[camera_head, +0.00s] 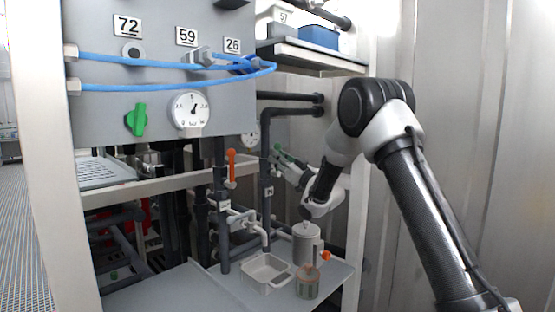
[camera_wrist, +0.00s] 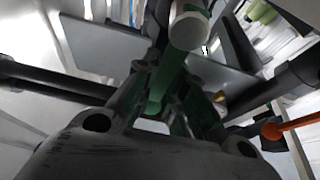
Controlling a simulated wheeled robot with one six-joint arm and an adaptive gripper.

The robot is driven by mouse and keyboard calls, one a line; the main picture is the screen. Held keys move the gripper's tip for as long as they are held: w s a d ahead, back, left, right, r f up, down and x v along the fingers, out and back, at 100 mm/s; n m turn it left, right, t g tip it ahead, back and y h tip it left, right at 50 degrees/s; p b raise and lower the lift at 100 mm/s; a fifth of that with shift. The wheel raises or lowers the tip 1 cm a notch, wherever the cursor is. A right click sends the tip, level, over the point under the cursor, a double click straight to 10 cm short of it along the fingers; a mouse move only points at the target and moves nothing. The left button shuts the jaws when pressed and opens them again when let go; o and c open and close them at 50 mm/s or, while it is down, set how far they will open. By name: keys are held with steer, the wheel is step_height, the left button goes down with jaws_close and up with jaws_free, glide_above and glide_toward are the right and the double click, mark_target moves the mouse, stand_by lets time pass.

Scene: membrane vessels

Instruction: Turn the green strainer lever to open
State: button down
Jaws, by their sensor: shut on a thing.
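The green lever (camera_wrist: 166,76) runs between my gripper's fingers in the wrist view, with a pale round end piece at its upper end. My gripper (camera_wrist: 165,95) is shut on this lever. In the head view my gripper (camera_head: 287,166) is beyond the dark vertical pipe, at the right of the rack.
An orange lever (camera_head: 231,164) stands upright on a pipe left of my gripper. A metal canister (camera_head: 306,243), a jar (camera_head: 307,283) and a square tray (camera_head: 266,273) stand on the shelf below. A separate green knob (camera_head: 137,119) sits on the gauge panel. Dark pipes surround my gripper closely.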

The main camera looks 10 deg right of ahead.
steer(key=shift+d+r, duration=0.1)
steer(key=shift+r, duration=0.15)
steer(key=c, duration=1.5)
jaws_free()
steer(key=shift+s, duration=0.15)
steer(key=shift+o, duration=0.2)
steer(key=shift+f, duration=0.1)
steer(key=v, duration=1.2)
